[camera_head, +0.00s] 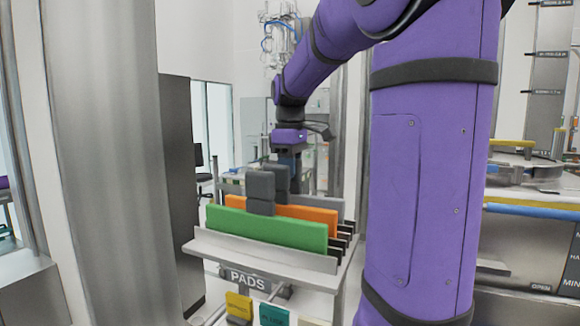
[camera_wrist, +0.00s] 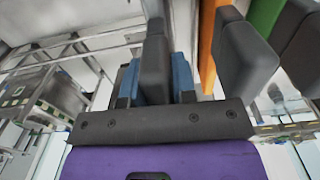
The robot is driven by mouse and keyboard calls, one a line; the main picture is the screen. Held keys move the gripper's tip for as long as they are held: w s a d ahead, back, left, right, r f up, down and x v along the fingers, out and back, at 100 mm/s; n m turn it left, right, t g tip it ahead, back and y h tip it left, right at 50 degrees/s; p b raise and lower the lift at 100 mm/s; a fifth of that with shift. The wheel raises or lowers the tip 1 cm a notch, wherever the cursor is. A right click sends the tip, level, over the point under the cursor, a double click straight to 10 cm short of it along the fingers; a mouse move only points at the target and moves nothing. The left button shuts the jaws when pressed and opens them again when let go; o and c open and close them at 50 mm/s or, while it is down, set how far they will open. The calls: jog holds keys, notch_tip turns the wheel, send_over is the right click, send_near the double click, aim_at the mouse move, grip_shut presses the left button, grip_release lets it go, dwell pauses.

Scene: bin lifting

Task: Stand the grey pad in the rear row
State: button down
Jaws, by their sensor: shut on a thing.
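The grey pad (camera_head: 232,189) is at the back of the rack, upright behind the orange pad (camera_head: 318,215). The green pad (camera_head: 265,228) stands in front. My gripper (camera_head: 288,165) is behind the dark grey blocks over the pads, and its fingertips are largely hidden there. In the wrist view, my gripper's blue fingers (camera_wrist: 156,82) are shut on a dark grey block (camera_wrist: 154,62), which seems to be the grey pad's grip. I cannot tell whether the pad's lower edge rests in the rear row, as the front pads hide it.
The rack (camera_head: 262,251) carries a PADS label. Dark grey blocks (camera_head: 260,185) stick up above the front pads, and they are close beside my gripper in the wrist view (camera_wrist: 246,55). Dark dividers (camera_head: 345,237) show at the rack's right end. A grey column (camera_head: 105,150) stands at the left.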

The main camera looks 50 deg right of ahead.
jog(key=c, duration=0.8)
grip_release()
jog(key=shift+c, duration=0.2)
notch_tip(320, 180, up, 11)
jog(key=shift+f, duration=0.1)
dwell(0.5)
